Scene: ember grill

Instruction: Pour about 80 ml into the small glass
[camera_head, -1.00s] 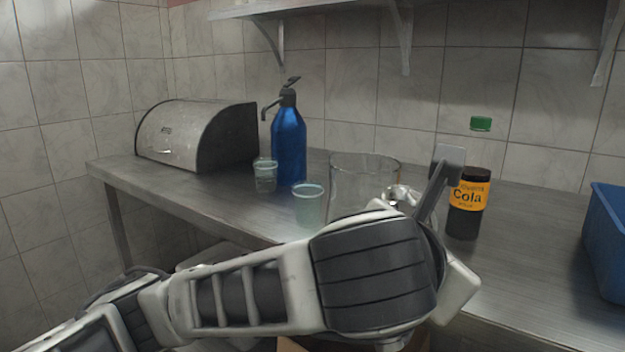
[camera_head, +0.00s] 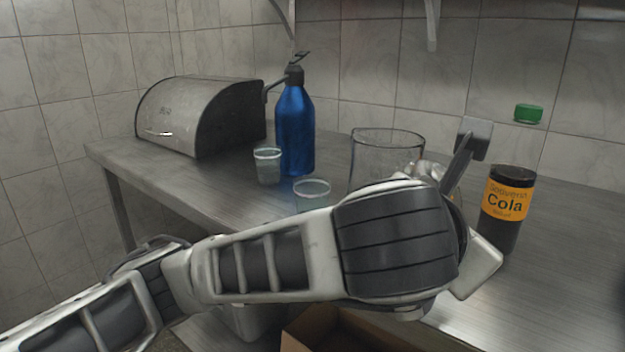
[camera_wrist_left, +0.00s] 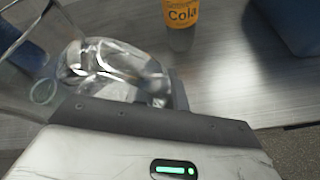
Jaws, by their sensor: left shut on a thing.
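Two small clear cups stand on the steel counter: one (camera_head: 267,166) beside a blue pump bottle, and a nearer one (camera_head: 312,190) partly hidden by my left arm. I cannot tell their fill. A large clear jug (camera_head: 372,158) looks upright, its lower part hidden behind my arm; its wall shows in the left wrist view (camera_wrist_left: 18,28). My left gripper (camera_head: 428,172) is at the jug's right side, shut on it; its fingers are mostly hidden. A cola bottle (camera_head: 507,205) with a green cap stands right of the gripper. My right gripper is not in view.
The blue pump bottle (camera_head: 295,130) and a metal bread bin (camera_head: 185,115) stand at the back left of the counter (camera_head: 570,270). A blue bin (camera_wrist_left: 295,22) shows in the wrist view. A cardboard box (camera_head: 310,335) is below the counter. A shelf bracket hangs above.

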